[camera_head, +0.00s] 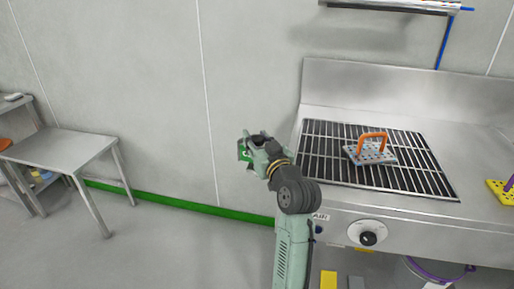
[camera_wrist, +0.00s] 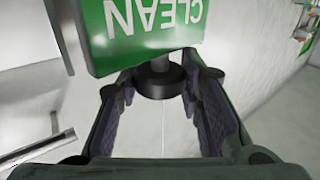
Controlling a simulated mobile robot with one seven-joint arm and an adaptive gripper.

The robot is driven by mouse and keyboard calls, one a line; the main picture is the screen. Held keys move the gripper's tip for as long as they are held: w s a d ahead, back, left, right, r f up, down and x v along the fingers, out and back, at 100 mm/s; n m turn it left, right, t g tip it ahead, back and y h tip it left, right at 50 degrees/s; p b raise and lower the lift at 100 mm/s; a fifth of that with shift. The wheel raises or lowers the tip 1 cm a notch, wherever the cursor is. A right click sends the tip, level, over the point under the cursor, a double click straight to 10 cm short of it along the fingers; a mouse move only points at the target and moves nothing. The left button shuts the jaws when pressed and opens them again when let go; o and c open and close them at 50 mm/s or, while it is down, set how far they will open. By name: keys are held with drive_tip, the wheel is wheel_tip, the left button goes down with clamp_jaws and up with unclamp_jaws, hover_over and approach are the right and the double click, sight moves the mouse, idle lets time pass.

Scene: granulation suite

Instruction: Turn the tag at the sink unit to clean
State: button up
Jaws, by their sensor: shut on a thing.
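The green tag (camera_wrist: 150,32) fills the top of the wrist view. It bears the word CLEAN in white, upside down in that picture. A dark round knob (camera_wrist: 157,82) on a short stem sits just below the tag. My gripper (camera_wrist: 160,90) has one finger on each side of this knob and is shut on it. In the head view, my gripper (camera_head: 257,139) is by the left end of the sink unit (camera_head: 400,83), and a bit of the green tag (camera_head: 243,151) shows beside it. The fingers hide most of the tag there.
An orange-handled block (camera_head: 372,152) rests on the unit's grating (camera_head: 332,168). A round dial (camera_head: 368,237) is on the front panel. A yellow item (camera_head: 503,191) lies at the right. A steel table (camera_head: 65,144) stands at the left, with open floor between.

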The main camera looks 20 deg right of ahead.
drive_tip(key=shift+f+n+y+b, duration=0.25)
drive_tip(key=shift+n+y+b, duration=0.55)
drive_tip(key=shift+y, duration=0.3)
drive_tip(key=shift+r+n+y+b, duration=0.2)
drive_tip(key=shift+n+y+b, duration=0.1)
drive_tip(key=shift+y, duration=0.3)
drive_tip(key=o, duration=1.2)
drive_tip(key=v, duration=1.2)
drive_tip(key=shift+r, duration=0.2)
